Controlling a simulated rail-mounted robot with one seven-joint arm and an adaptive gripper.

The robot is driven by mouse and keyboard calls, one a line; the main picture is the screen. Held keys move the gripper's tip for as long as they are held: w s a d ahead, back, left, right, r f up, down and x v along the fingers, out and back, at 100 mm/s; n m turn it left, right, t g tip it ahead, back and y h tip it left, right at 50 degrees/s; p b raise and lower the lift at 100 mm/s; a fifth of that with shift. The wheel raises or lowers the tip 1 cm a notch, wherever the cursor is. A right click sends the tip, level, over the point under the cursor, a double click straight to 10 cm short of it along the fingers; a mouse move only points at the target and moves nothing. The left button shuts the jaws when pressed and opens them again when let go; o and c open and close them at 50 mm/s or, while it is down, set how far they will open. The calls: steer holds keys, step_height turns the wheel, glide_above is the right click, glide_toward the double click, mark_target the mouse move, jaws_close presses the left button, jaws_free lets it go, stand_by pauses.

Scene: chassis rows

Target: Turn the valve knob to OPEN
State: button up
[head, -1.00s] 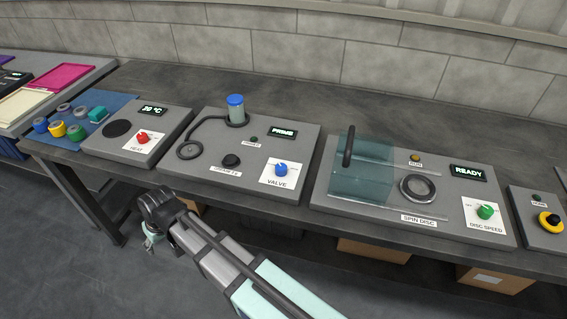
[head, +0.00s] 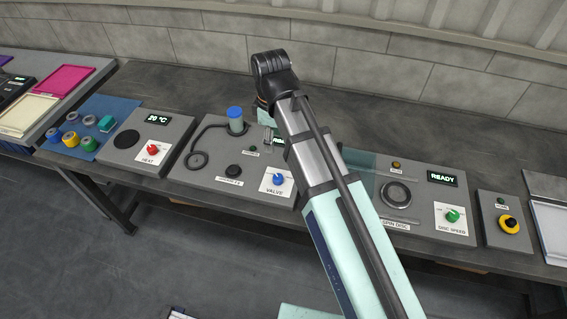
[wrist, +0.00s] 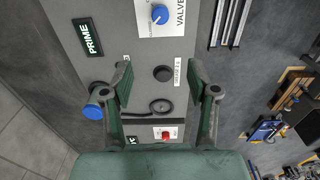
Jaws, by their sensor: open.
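The blue valve knob (head: 278,180) sits on its white VALVE plate (head: 276,189) on the grey console. In the wrist view the knob (wrist: 159,14) is at the top edge, beyond my fingertips and apart from them. My gripper (wrist: 160,76) is open and empty, above the console. A black button (wrist: 163,74) shows between its fingers. In the head view my arm hides most of the gripper. The knob's pointer is too small to read for certain. The console display (wrist: 88,38) reads PRIME.
A blue-capped vial (head: 236,120) stands at the console's back and shows near my left finger in the wrist view (wrist: 93,111). The heater unit (head: 148,145) is to the left. The spin disc unit (head: 400,225) is to the right, partly behind my arm.

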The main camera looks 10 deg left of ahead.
steer(key=d, duration=0.1)
steer(key=p, duration=0.4)
glide_toward(277, 177)
step_height(277, 177, down, 9)
steer(key=shift+w+r, duration=0.1)
steer(key=shift+w, duration=0.1)
stand_by(0.3)
jaws_close()
